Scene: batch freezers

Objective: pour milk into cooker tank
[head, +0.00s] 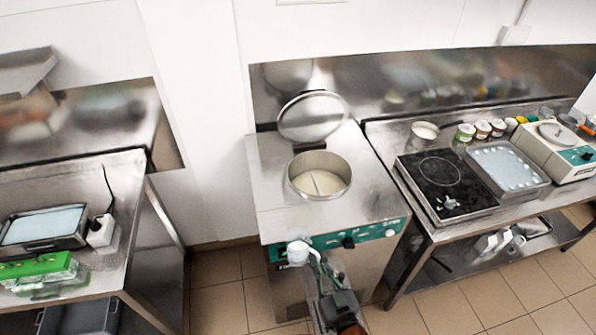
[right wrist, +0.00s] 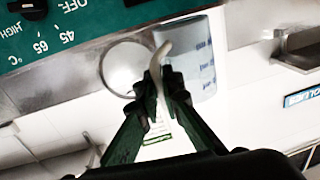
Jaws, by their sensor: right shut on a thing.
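The cooker tank (head: 320,193) is a round metal pot set in the top of the steel cooker. Its lid (head: 313,116) stands raised behind it. Pale liquid shows inside the tank, with a stirrer bar across it. My right gripper (head: 322,268) is in front of the cooker's green control panel, below the tank's rim. It is shut on the handle of a jug (head: 297,251) with white contents. In the right wrist view the fingers hold the curved pale handle, beside the clear jug (right wrist: 198,65) with blue marks. My left gripper is not in view.
The cooker's control panel (head: 360,238) has dark knobs. To the right, a steel table holds a black hot plate (head: 445,180), a tray (head: 508,167), small jars and a scale (head: 560,150). At left, another table holds a tray (head: 45,229) and a green box (head: 38,268).

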